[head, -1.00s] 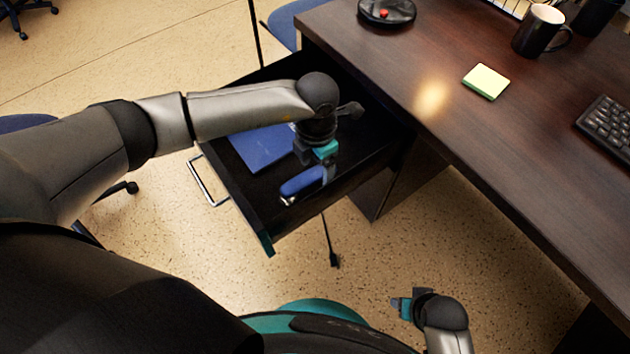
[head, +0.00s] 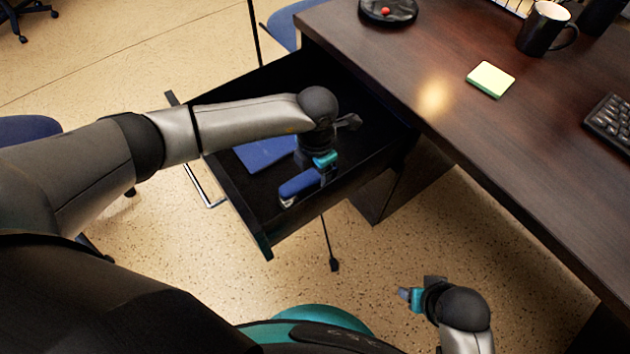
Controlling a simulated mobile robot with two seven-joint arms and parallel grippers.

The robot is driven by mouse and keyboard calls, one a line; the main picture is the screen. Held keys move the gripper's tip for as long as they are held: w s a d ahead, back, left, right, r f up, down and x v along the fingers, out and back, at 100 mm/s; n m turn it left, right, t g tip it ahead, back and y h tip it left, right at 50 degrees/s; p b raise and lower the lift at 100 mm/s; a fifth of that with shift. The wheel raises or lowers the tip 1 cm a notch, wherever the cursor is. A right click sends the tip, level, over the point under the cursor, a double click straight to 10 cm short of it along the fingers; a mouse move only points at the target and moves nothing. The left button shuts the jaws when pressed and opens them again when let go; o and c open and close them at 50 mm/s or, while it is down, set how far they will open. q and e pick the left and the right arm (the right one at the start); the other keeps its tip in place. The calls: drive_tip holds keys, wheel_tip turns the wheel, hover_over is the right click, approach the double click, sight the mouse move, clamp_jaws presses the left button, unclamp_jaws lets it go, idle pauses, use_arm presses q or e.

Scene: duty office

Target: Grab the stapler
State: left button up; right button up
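A blue stapler (head: 300,185) lies in the open desk drawer (head: 262,212), near its front right side. My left gripper (head: 326,178) points down into the drawer at the stapler's right end. A finger shows right beside that end, but the stapler and my wrist hide the rest, so I cannot tell whether the fingers are closed on it. The stapler appears to rest on the drawer floor. My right gripper (head: 406,295) is at the lower right, over the floor and away from the drawer. Its finger opening is not clear.
A blue flat book or folder (head: 266,155) lies in the drawer behind the stapler. The desk (head: 470,120) holds a sticky-note pad (head: 491,79), a mug (head: 545,28), a keyboard (head: 612,122) and a dark round item (head: 388,11). The drawer walls surround my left gripper.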

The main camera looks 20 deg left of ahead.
use_arm(q)
clamp_jaws()
idle(0.3)
drive_tip(key=shift+r, duration=0.1)
